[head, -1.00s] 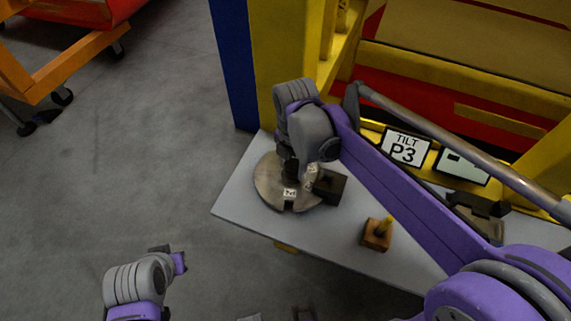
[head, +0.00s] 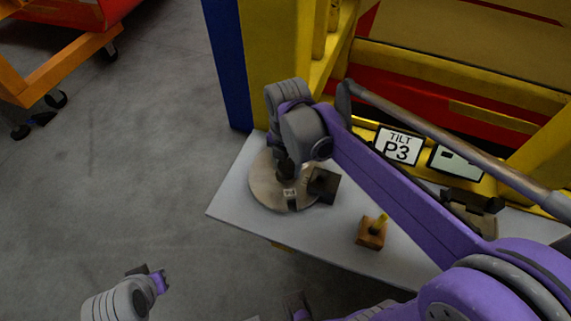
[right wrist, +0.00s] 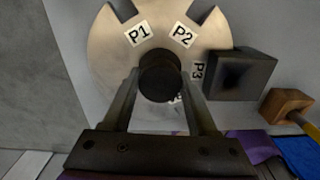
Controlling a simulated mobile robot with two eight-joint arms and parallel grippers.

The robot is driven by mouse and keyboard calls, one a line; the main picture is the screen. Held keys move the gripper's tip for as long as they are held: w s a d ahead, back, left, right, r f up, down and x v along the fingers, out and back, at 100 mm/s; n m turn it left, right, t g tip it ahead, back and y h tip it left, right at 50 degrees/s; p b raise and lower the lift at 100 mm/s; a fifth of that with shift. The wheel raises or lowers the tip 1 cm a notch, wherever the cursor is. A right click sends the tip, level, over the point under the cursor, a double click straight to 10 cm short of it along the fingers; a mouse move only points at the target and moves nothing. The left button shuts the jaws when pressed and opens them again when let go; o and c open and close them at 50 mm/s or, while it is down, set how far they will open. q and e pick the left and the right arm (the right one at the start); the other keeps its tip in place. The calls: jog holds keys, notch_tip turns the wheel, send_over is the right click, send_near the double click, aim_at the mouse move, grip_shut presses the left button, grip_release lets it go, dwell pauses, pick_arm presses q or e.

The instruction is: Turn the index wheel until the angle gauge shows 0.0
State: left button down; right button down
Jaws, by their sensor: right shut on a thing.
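The index wheel (head: 262,191) is a round, pale metal disc with slots, lying on the grey table. In the right wrist view the wheel (right wrist: 108,55) shows labels P1, P2 and P3, with another label partly hidden. My right gripper (right wrist: 160,80) is shut on the dark round knob (right wrist: 160,70) at the wheel's centre. In the head view my right gripper (head: 286,172) comes down over the wheel and hides part of it. A screen (head: 455,161) behind the table is partly covered by my arm; its reading cannot be made out. My left gripper (head: 160,279) is over the floor, away from the wheel.
A black block (head: 323,185) sits at the wheel's right edge. A wooden block with a yellow peg (head: 371,233) stands farther right on the table (head: 232,201). A sign (head: 397,146) reads TILT P3. A yellow frame (head: 270,60) rises behind; floor lies open at left.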

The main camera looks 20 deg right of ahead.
aim_at(287, 166)
jog(key=shift+c, duration=0.9)
grip_release()
jog(key=shift+r, duration=0.1)
notch_tip(287, 166, up, 11)
jog(key=shift+p, duration=0.35)
jog(key=shift+s+f, duration=0.1)
jog(key=shift+f, duration=0.15)
